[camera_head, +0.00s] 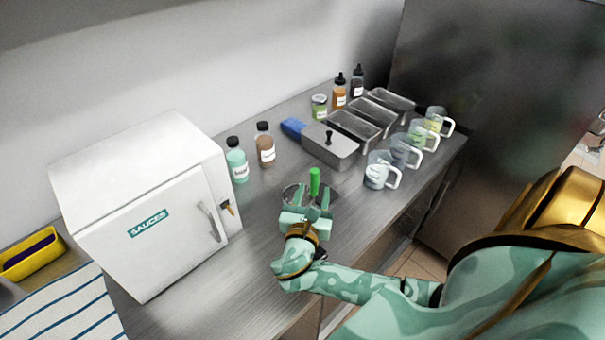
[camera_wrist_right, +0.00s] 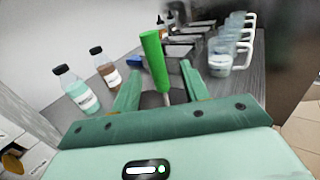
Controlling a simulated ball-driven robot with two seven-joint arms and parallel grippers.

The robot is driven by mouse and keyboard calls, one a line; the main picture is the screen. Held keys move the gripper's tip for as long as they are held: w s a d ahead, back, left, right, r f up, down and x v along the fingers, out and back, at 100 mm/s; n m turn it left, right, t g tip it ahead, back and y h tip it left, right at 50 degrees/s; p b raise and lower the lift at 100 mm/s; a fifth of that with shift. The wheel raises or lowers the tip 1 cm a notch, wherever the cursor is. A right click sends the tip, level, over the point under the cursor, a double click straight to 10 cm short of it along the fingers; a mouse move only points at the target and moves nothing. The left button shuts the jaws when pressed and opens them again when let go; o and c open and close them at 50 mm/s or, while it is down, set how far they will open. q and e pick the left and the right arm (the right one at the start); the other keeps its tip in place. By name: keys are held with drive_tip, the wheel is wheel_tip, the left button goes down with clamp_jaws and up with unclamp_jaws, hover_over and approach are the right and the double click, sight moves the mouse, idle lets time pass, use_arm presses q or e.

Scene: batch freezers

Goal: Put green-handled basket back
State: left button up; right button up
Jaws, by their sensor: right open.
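A bright green handle (camera_head: 315,182) stands upright on the counter in the head view, and it also shows in the right wrist view (camera_wrist_right: 155,62). A round dark or metal shape at its foot is mostly hidden by my gripper, so I cannot tell its form. My right gripper (camera_head: 307,200) is around the base of the handle. Its two fingers (camera_wrist_right: 160,90) are spread, one on each side of the handle's lower part, with gaps between. My left gripper is not in view.
A white box marked SAUCES (camera_head: 150,215) stands to the left. Two bottles (camera_head: 265,148) stand behind the handle. A lidded metal pan (camera_head: 330,145), blue item (camera_head: 293,127) and several clear jugs (camera_head: 380,172) stand to the right. Counter in front is bare.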

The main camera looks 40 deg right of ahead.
drive_tip(key=x, duration=0.5)
drive_tip(key=shift+w+d+f, duration=0.1)
drive_tip(key=shift+w+f, duration=0.1)
drive_tip(key=shift+w, duration=0.1)
drive_tip(key=shift+s, duration=0.1)
clamp_jaws()
